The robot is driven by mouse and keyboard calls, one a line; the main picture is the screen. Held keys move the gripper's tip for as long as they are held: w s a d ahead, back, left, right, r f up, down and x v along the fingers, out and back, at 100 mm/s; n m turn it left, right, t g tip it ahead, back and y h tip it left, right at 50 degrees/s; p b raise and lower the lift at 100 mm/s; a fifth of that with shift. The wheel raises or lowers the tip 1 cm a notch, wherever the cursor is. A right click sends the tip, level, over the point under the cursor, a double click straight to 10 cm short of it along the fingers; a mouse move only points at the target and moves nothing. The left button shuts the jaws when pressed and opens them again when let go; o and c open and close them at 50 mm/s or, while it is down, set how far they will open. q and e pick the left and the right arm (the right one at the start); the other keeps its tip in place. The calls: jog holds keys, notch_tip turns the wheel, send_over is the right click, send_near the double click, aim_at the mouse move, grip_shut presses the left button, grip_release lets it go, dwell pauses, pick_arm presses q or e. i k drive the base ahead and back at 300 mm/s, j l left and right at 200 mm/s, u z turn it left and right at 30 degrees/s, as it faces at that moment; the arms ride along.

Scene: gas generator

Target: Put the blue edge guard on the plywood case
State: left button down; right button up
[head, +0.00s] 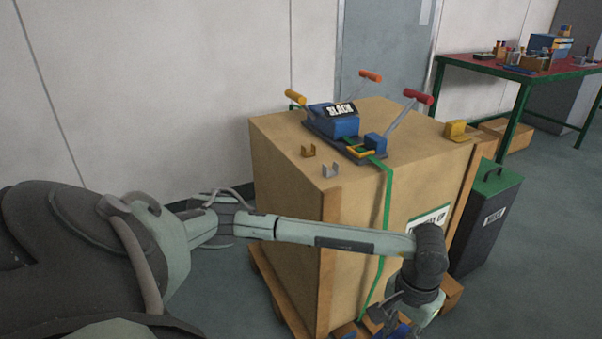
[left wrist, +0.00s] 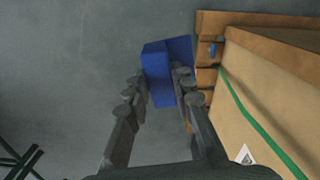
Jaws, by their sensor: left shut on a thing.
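The plywood case (head: 285,190) stands upright on a wooden pallet, with a green strap (head: 387,200) over its top and down its front. My left gripper (head: 388,310) is low in front of the case, near the bottom of the head view. In the left wrist view its fingers (left wrist: 158,78) are shut on the blue edge guard (left wrist: 157,72), a bent blue piece held beside the pallet and case (left wrist: 285,85). In the head view the guard is mostly hidden by the gripper and the picture's edge. My right gripper is not in view.
A dark bin with green lid (head: 487,215) stands right. A red table (head: 500,68) stands behind.

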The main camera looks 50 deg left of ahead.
aim_at(297, 113)
jog(key=k+j+z, duration=0.1)
jog(key=j, duration=0.2)
jog(key=k+j+z, duration=0.15)
jog(key=j, duration=0.2)
jog(key=j+z, duration=0.1)
jog(key=j, duration=0.2)
jog(key=j+z, duration=0.1)
jog(key=j, duration=0.2)
jog(key=k+j+z, duration=0.1)
jog(key=j, duration=0.2)
jog(key=k+j+z, duration=0.1)
jog(key=j, duration=0.2)
jog(key=k+j, duration=0.1)
jog(key=j, duration=0.3)
jog(key=j+z, duration=0.15)
jog(key=j, duration=0.25)
jog(key=k+j, duration=0.15)
jog(key=j, duration=0.25)
jog(key=k+j+z, duration=0.1)
jog(key=j, duration=0.25)
jog(key=k+j+z, duration=0.1)
jog(key=j, duration=0.3)
